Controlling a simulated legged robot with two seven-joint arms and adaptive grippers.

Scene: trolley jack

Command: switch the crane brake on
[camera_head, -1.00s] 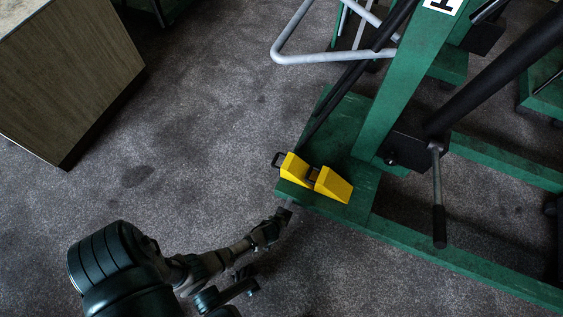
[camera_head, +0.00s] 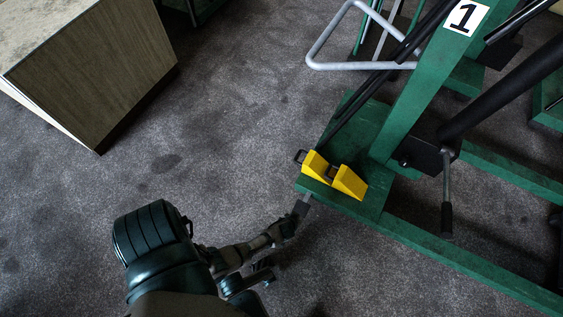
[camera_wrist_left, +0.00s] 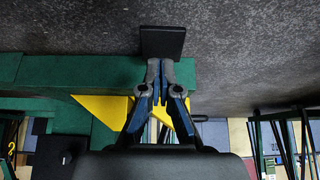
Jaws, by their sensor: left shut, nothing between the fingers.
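The green crane (camera_head: 405,95) stands at the right, marked with a "1". A small dark flat plate (camera_head: 303,206) sticks out from the near left corner of its base and looks like the brake pedal. It also shows in the left wrist view (camera_wrist_left: 162,42), just beyond my fingertips. My left gripper (camera_head: 289,226) is shut and empty, close to the plate on its near side. In the wrist view its fingertips (camera_wrist_left: 160,64) sit at the plate's lower edge; I cannot tell whether they touch. My right gripper is not in view.
Two yellow wedges (camera_head: 349,183) with black handles lie on the green base above the plate. A crank handle (camera_head: 447,205) hangs from the crane's mast. A wooden cabinet (camera_head: 100,75) stands at the upper left. The grey floor between is clear.

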